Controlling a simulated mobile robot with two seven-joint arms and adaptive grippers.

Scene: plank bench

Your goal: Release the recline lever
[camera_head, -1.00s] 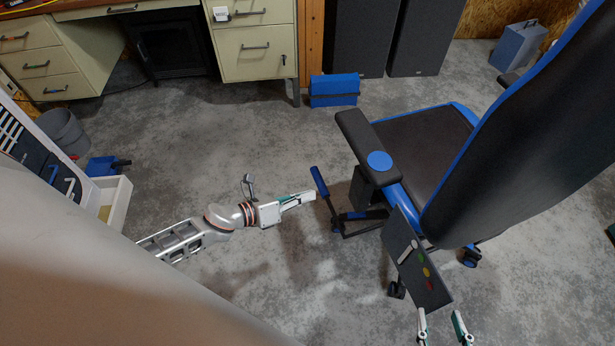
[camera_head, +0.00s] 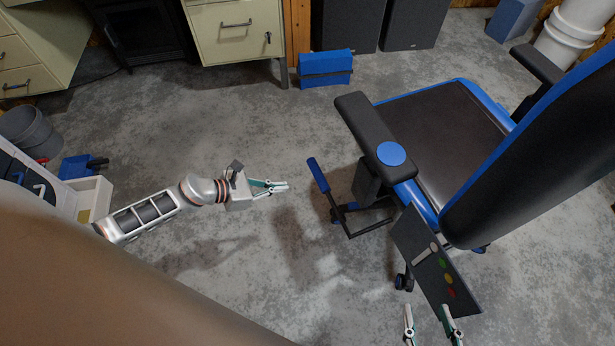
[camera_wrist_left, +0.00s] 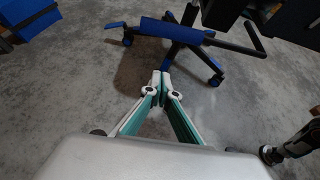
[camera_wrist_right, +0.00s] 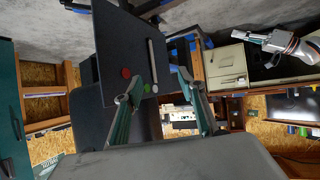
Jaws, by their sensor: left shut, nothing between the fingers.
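The lever with a blue grip (camera_head: 318,175) and a bent black rod stands at the near left side of the black and blue office chair (camera_head: 440,125); I take it for the recline lever. My left gripper (camera_head: 284,187) is left of the blue grip, with a gap between them. In the left wrist view its fingertips (camera_wrist_left: 161,78) meet, with nothing held. My right gripper (camera_head: 428,312) is open and empty near the lower end of the dark panel on the chair. In the right wrist view its fingers (camera_wrist_right: 165,75) are apart, with the panel (camera_wrist_right: 115,55) beyond.
The dark panel (camera_head: 425,255) carries a pale bar and coloured round buttons. The chair's armrest (camera_head: 365,125) overhangs near the lever. A blue box (camera_head: 326,69), drawers (camera_head: 232,35) and a grey bin (camera_head: 32,130) stand behind. The floor around my left gripper is clear.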

